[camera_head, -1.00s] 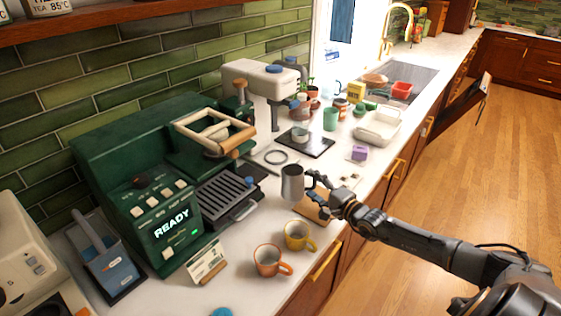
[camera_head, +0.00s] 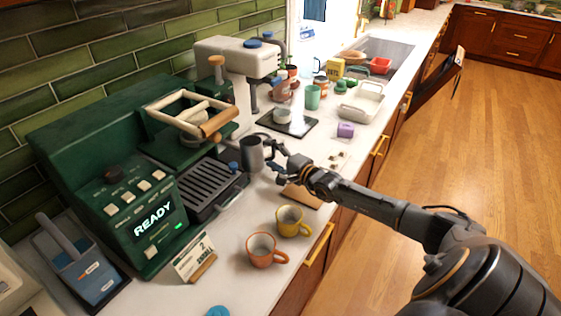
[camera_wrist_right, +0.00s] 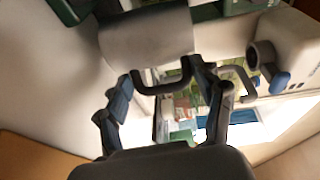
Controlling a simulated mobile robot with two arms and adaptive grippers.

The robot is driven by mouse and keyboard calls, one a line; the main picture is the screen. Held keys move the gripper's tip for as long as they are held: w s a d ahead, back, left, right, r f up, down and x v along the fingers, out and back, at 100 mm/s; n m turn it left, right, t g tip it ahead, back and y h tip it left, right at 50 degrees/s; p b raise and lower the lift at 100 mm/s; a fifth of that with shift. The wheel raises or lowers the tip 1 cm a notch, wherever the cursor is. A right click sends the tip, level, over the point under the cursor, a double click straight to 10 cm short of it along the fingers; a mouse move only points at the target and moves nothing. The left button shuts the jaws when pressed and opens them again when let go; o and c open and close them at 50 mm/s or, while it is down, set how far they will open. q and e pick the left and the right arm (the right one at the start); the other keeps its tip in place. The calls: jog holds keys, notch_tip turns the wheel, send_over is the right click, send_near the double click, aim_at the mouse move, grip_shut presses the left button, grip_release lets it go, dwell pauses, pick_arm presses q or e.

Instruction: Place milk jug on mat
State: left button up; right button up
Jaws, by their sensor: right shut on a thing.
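The milk jug (camera_head: 252,154) is a grey metal jug, upright, just right of the coffee machine's drip tray in the head view. My right gripper (camera_head: 278,163) is shut on its handle from the right. In the right wrist view the jug (camera_wrist_right: 147,42) fills the top, with its dark handle between the fingers of my gripper (camera_wrist_right: 165,85). Whether its base touches the counter is unclear. A tan board (camera_head: 306,197), possibly the mat, lies partly under my right arm. My left gripper is not in view.
The green coffee machine (camera_head: 85,140) stands left of the jug, with its slatted drip tray (camera_head: 205,190) close by. An orange cup (camera_head: 262,250) and a yellow cup (camera_head: 291,222) stand nearer. A purple block (camera_head: 346,130) and white tray (camera_head: 362,104) are farther back.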

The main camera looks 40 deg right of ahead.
jog(key=w+a+b, duration=0.1)
jog(key=w+b, duration=0.1)
jog(key=w, duration=0.1)
jog(key=w+a+b, duration=0.1)
jog(key=w+b, duration=0.1)
jog(key=w, duration=0.1)
jog(key=w+a+b, duration=0.1)
jog(key=w+b, duration=0.1)
jog(key=w, duration=0.1)
jog(key=shift+w+a+f, duration=0.15)
jog(key=shift+w+f, duration=0.1)
jog(key=shift+f, duration=0.05)
jog(key=shift+w+f+b, duration=0.15)
jog(key=shift+f+b, duration=0.05)
jog(key=shift+b, duration=0.15)
jog(key=shift+f+b, duration=0.15)
jog(key=shift+b, duration=0.15)
dwell(0.4)
jog(key=shift+f+b, duration=0.3)
jog(key=shift+b, duration=0.15)
jog(key=shift+s, duration=0.2)
